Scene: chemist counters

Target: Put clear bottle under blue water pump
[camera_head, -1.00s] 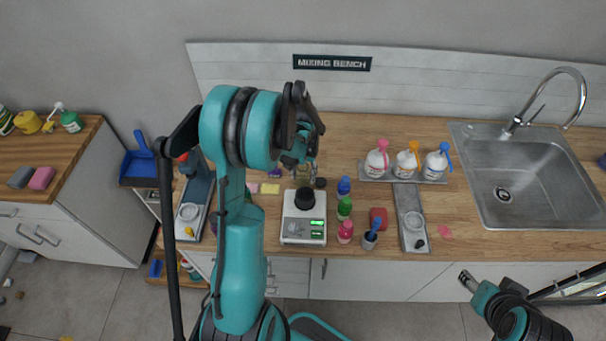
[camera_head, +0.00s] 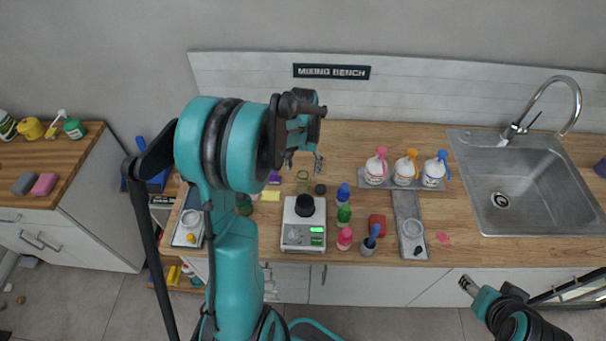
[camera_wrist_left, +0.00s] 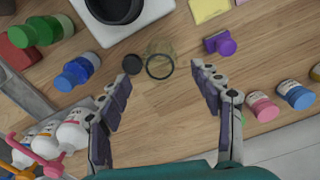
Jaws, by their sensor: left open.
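The clear bottle (camera_head: 302,182) stands on the wooden counter behind the scale, and in the left wrist view the clear bottle (camera_wrist_left: 158,62) shows as a see-through round shape beside a black cap (camera_wrist_left: 132,64). My left gripper (camera_head: 305,163) is above and behind it in the head view. In the left wrist view the left gripper (camera_wrist_left: 163,78) is open and empty, its fingers spread to either side of the bottle's line. The blue-pump bottle (camera_head: 434,172) is the rightmost of three white pump bottles on a grey tray. My right gripper (camera_head: 467,284) hangs low, in front of the counter.
The scale (camera_head: 303,228) bears a black bowl (camera_head: 305,205). Blue (camera_head: 343,193), green (camera_head: 344,214) and pink (camera_head: 344,238) small bottles stand right of it. A grey tray (camera_head: 399,206) lies before the pump bottles. The sink (camera_head: 500,185) is at right.

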